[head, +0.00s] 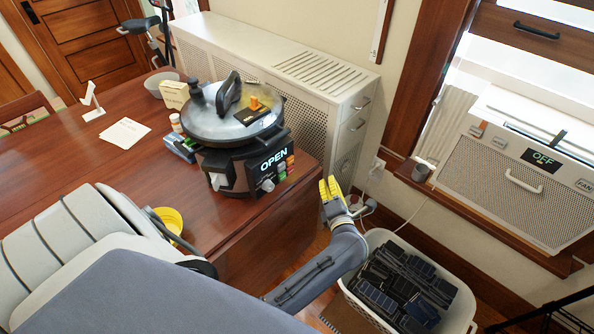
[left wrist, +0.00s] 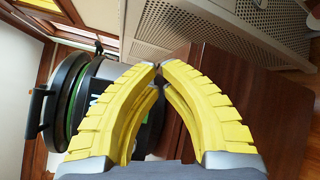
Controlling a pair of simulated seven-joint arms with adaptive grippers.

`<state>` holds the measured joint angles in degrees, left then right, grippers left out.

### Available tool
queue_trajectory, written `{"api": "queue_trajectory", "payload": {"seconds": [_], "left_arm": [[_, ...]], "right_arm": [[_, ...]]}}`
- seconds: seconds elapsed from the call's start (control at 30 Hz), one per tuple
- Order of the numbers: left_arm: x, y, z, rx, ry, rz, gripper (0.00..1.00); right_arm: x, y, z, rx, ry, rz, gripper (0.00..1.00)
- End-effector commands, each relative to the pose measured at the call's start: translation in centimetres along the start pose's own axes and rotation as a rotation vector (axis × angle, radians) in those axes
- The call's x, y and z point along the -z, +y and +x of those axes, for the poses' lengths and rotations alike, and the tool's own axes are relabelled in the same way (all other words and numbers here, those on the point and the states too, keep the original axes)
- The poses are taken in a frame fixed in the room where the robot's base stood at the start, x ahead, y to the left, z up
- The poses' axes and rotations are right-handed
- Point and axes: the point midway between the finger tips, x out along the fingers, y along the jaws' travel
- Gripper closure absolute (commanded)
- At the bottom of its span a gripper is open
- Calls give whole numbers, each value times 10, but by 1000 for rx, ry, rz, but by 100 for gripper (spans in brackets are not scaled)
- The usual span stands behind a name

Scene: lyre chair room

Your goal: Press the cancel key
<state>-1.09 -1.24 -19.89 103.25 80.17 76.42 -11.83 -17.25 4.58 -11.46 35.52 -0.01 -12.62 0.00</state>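A pressure cooker (head: 225,135) with a grey lid and black handle stands near the table's right corner. Its front panel (head: 272,167) has a display reading OPEN and several small coloured keys beside and below it; their labels are too small to read, so I cannot tell which is cancel. My left gripper (head: 329,187), with yellow fingers, is to the right of the cooker, apart from it, past the table edge. Its fingertips meet with nothing between them in the left wrist view (left wrist: 160,67). There the cooker (left wrist: 62,100) appears sideways behind the left finger, its panel mostly hidden. My right gripper is not in view.
The wooden table (head: 130,185) carries a box (head: 174,95), papers (head: 124,133) and a yellow bowl (head: 169,222). A white basket (head: 462,308) of dark items stands on the floor at the lower right. A perforated cabinet (head: 300,85) stands behind the cooker. A window unit (head: 510,195) reads OFF.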

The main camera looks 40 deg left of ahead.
Motion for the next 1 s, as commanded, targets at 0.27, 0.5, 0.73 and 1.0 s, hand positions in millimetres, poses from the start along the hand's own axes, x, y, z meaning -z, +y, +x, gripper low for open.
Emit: {"api": "queue_trajectory", "payload": {"seconds": [0.27,0.5,0.73,1.0], "left_arm": [[21,-12,-2,57,96,-53,100],[23,-12,-2,58,103,-49,100],[23,-12,-1,57,102,-48,100],[33,-4,14,54,101,-47,100]], "right_arm": [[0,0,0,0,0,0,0],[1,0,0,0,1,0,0],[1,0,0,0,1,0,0],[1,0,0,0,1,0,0]]}}
